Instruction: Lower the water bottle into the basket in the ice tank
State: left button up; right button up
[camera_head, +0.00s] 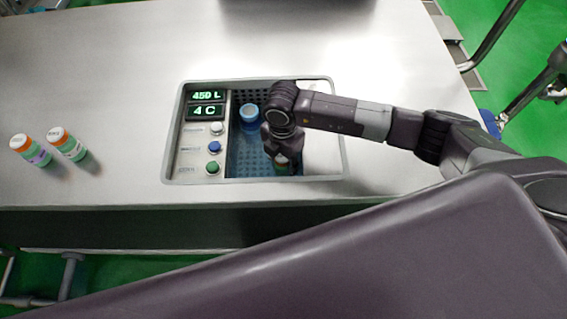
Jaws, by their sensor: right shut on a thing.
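The ice tank (337,150) is set into the steel counter, with a blue perforated basket (240,165) inside it. My right gripper (282,150) reaches down into the right part of the tank opening, over the basket. It is shut on a bottle (281,167), which is mostly hidden under the gripper; a small green and orange part shows. I cannot tell whether the bottle touches the basket floor. A blue round container (249,117) stands in the basket, to the upper left of the gripper. My left gripper is not in view.
A panel with displays (205,104) and several buttons (214,147) lines the tank's left side.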

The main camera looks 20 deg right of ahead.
jog(key=shift+s+f, duration=0.1)
jog(key=shift+f, duration=0.1)
jog(key=o, duration=1.3)
notch_tip(320, 180, up, 8)
jog(key=shift+r, duration=0.15)
notch_tip(320, 180, down, 8)
jog(key=shift+f, duration=0.1)
jog(key=shift+r+p, duration=0.4)
jog(key=shift+r, duration=0.4)
